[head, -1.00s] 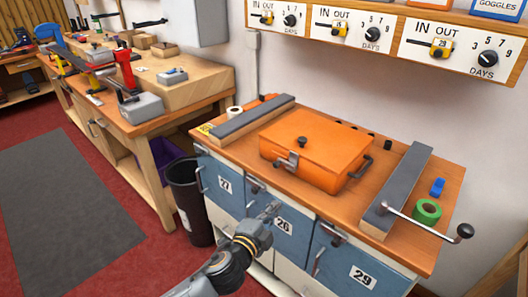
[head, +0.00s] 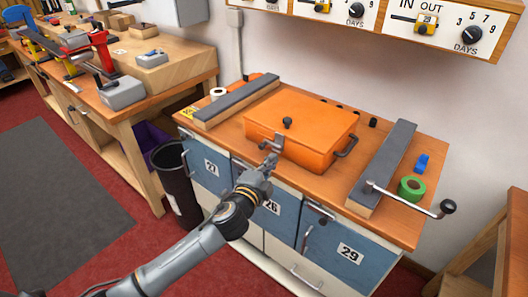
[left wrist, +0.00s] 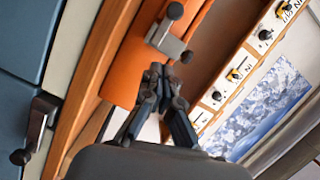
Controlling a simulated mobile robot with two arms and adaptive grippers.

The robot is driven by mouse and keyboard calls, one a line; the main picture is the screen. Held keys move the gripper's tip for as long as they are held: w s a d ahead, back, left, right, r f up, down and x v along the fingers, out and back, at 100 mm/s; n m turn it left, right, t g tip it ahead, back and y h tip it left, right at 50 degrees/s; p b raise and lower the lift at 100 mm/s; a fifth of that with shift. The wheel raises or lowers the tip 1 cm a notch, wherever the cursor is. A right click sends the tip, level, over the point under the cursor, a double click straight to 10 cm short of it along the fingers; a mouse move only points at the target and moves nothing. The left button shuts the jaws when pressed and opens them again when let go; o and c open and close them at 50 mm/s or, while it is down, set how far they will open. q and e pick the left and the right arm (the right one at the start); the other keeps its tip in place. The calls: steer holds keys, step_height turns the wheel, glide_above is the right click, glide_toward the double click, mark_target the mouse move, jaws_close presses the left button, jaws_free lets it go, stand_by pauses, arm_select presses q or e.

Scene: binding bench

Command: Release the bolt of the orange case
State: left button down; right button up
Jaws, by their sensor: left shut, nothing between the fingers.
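The orange case (head: 318,118) lies closed on the wooden bench top, with a dark knob (head: 287,123) on its lid. Its grey bolt (head: 276,141) is on the front face. In the left wrist view the bolt (left wrist: 165,39) is a grey plate with dark knobs at its ends. My left gripper (head: 271,160) is shut and empty, just in front of and below the bolt. In the left wrist view my fingertips (left wrist: 160,72) are close to the bolt's lower end. I cannot tell whether they touch it. My right gripper is out of view.
Grey-topped rails stand left (head: 236,102) and right (head: 382,165) of the case; a crank handle (head: 447,207) juts out at right. Green tape (head: 411,188) and a blue item (head: 421,163) lie beyond. Numbered blue drawers (head: 335,243) with handles are below.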

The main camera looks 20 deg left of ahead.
mark_target(271, 144)
arm_select(q)
steer(key=w, duration=0.3)
steer(key=shift+w+f, duration=0.1)
steer(key=shift+w, duration=0.1)
steer(key=shift+w+a+f, duration=0.15)
steer(key=shift+a+f, duration=0.05)
steer(key=shift+a, duration=0.4)
steer(key=shift+w+a+f, duration=0.1)
steer(key=shift+a+f, duration=0.05)
steer(key=shift+a, duration=0.4)
steer(key=shift+w+a+f, duration=0.1)
steer(key=shift+a, duration=0.45)
steer(key=shift+w, duration=0.1)
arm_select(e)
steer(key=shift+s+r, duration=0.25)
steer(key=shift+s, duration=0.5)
arm_select(q)
steer(key=a, duration=0.2)
steer(key=w+a, duration=0.1)
steer(key=shift+w+a, duration=0.15)
steer(key=shift+a, duration=0.2)
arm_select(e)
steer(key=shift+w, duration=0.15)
